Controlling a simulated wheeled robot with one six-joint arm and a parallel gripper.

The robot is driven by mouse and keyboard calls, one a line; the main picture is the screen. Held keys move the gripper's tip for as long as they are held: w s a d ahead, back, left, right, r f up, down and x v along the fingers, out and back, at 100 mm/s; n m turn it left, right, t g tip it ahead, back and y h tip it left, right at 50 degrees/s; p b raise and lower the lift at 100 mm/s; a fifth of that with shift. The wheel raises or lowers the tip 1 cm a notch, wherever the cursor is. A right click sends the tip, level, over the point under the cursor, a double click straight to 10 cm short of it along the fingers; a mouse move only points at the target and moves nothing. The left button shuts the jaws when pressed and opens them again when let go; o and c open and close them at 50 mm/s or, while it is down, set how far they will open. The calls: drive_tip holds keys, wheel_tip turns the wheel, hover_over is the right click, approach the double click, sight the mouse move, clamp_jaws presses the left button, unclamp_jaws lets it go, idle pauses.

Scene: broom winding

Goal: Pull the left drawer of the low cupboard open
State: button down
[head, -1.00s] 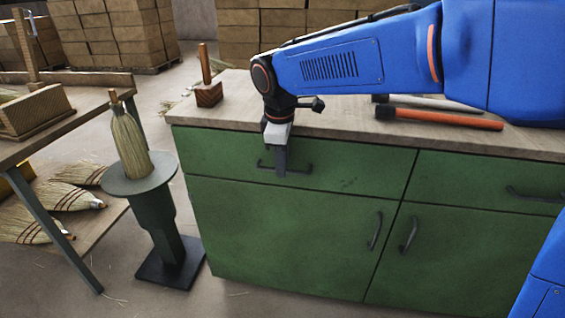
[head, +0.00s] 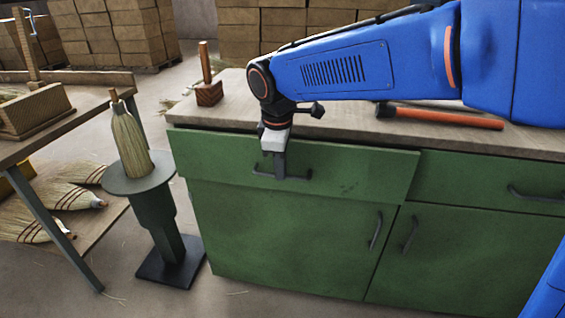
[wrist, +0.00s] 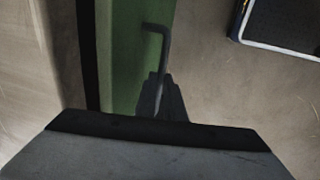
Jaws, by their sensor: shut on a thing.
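The low cupboard (head: 290,235) is green with a pale wooden top. Its left drawer (head: 355,175) stands a little way out from the cupboard front, with a dark gap along its upper edge. My gripper (head: 280,172) is shut on the dark bar handle (head: 300,176) of this drawer, near the handle's middle. In the wrist view the handle (wrist: 158,50) runs into the dark fingers, and the green drawer front (wrist: 125,60) lies beside a dark gap. The fingertips are partly hidden there.
A hammer with an orange handle (head: 450,118) and a wooden block with an upright peg (head: 208,93) lie on the cupboard top. A broom head (head: 130,145) stands on a round pedestal (head: 145,180) left of the cupboard. The right drawer (head: 490,180) is closed.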

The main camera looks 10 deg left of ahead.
drive_tip(key=s, duration=2.9)
drive_tip(key=c, duration=1.8)
unclamp_jaws()
drive_tip(key=shift+c, duration=0.2)
drive_tip(key=s+r, duration=0.3)
drive_tip(key=r, duration=1.4)
drive_tip(key=shift+s, duration=0.2)
